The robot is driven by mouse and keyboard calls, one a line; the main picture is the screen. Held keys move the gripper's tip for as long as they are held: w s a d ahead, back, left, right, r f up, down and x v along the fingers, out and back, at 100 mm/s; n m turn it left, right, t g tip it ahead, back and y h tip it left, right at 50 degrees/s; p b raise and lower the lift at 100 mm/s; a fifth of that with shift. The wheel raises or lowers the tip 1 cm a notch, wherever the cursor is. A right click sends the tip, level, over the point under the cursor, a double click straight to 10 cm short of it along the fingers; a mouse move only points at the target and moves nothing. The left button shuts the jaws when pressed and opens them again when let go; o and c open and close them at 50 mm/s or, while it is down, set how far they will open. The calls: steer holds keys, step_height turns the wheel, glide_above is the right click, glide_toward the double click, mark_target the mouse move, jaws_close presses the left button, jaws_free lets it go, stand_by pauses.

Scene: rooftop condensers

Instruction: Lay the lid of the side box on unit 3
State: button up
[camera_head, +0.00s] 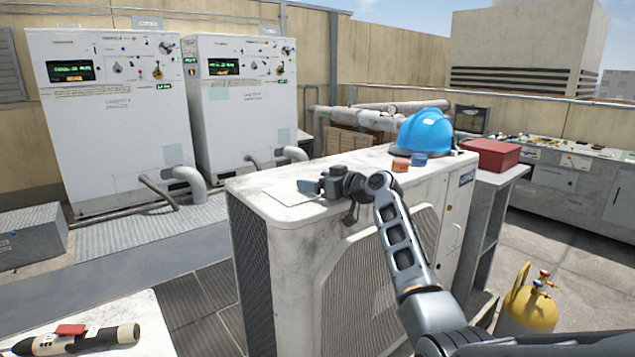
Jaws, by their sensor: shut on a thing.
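A large off-white condenser unit (330,245) with a mesh front stands in the middle of the view. I cannot read a number on it. My gripper (308,187) is over the left part of its top and is shut on a thin pale panel (286,195), which looks like the lid. The panel lies flat at or just above the top; I cannot tell whether it touches all along. My gripper hides part of its right side. The unit's right end has a narrow panel (452,222) with fittings, perhaps the side box; its details are too small to tell.
A blue hard hat (424,132), an orange block (401,164) and a blue block (419,160) sit on the unit's top, right of my gripper. A red box (491,155) stands behind right. A yellow cylinder (530,300) stands at front right. Two white cabinets (115,130) stand behind.

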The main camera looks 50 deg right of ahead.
steer(key=o, duration=1.2)
steer(key=shift+f, duration=0.1)
steer(key=shift+r+p, duration=0.25)
steer(key=shift+p, duration=0.05)
steer(key=s+r+b, duration=0.1)
steer(key=s, duration=1.1)
steer(key=shift+a+r, duration=0.3)
steer(key=shift+a, duration=0.1)
